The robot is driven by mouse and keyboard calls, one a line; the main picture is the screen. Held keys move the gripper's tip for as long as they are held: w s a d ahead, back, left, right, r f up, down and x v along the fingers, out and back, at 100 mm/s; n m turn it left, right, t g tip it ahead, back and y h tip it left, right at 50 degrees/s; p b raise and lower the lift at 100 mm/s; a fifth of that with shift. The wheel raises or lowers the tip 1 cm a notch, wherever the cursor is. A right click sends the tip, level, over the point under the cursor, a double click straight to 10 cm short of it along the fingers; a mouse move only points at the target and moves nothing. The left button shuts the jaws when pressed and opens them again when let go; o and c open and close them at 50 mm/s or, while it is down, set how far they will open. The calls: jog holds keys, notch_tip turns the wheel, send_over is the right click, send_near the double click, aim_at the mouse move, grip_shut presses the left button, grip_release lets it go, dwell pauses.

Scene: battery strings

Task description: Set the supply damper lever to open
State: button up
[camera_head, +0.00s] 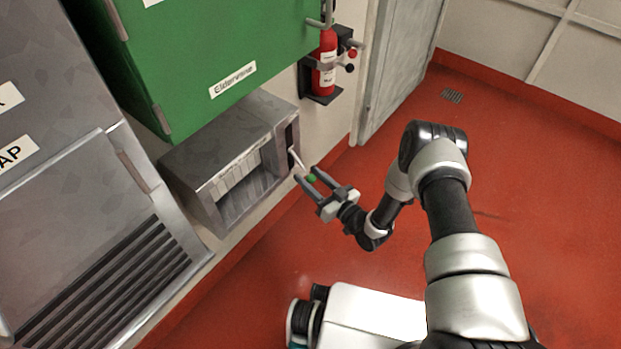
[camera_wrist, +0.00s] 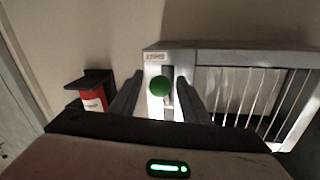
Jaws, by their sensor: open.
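The supply damper is a grey metal box (camera_head: 202,160) with a louvred opening, low on the wall under a green cabinet. Its lever (camera_head: 297,161) sticks out of a dark slot on the box's side and ends in a green knob (camera_head: 311,178). In the wrist view the green knob (camera_wrist: 160,86) lies between the two fingers, in front of the slot. My gripper (camera_head: 311,176) is open, with a finger on either side of the knob. I cannot tell whether either finger touches it. A small label (camera_wrist: 155,57) sits above the slot, too blurred to read.
A red fire extinguisher (camera_head: 325,66) hangs in a black bracket on the wall, right of the green cabinet (camera_head: 215,50). A grey door (camera_head: 397,70) stands beyond it. A grey unit with a grille (camera_head: 100,290) is at left. Red floor (camera_head: 560,200) is clear at right.

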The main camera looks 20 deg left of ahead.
grip_shut()
jog(key=shift+r, duration=0.15)
